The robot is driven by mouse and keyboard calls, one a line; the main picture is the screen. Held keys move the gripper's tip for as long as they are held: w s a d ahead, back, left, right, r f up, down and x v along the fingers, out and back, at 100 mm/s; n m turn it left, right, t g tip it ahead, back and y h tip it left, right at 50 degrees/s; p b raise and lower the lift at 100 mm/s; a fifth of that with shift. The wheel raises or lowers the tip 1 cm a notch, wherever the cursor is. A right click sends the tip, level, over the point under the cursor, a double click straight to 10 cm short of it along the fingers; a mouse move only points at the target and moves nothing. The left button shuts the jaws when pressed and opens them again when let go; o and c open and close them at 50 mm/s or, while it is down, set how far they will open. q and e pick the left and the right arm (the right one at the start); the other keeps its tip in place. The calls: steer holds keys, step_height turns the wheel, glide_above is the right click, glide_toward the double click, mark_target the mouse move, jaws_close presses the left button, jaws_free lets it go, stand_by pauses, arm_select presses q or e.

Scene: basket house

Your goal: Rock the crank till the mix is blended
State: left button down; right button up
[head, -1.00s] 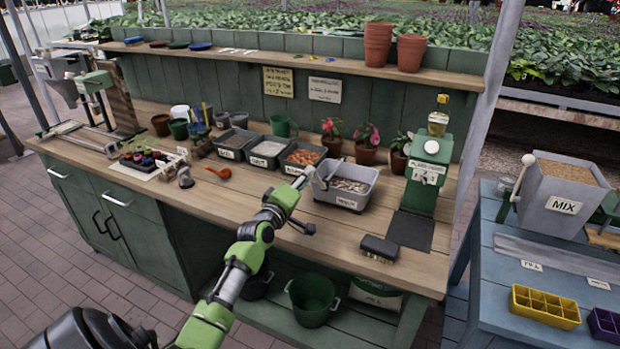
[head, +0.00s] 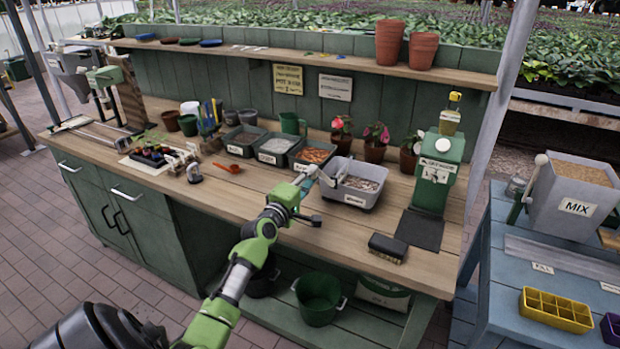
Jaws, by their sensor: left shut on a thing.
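A grey tub (head: 368,202) with a pale, lumpy mix (head: 360,184) stands on the wooden bench, with a label on its front. My left gripper (head: 316,177) is at the tub's left side, shut on what looks like a light grey crank handle (head: 329,181) there. The gripper and wrist hide part of the handle, so the exact grip is unclear. A grey hopper (head: 566,189) labelled MIX stands on the blue table at the right. It holds brown material and has a lever with a pale knob (head: 541,160). My right gripper is out of view.
Small bins (head: 275,148) stand left of the tub, with potted flowers (head: 376,143) behind it. A green machine (head: 437,170) and a dark brush (head: 388,247) are to the right. The bench (head: 285,245) has bare wood along its front.

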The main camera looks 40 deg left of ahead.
arm_select(q)
steer(key=shift+f, duration=0.15)
steer(key=c, duration=1.8)
jaws_free()
steer(key=shift+s, duration=0.1)
steer(key=v, duration=1.1)
steer(key=shift+s, duration=0.4)
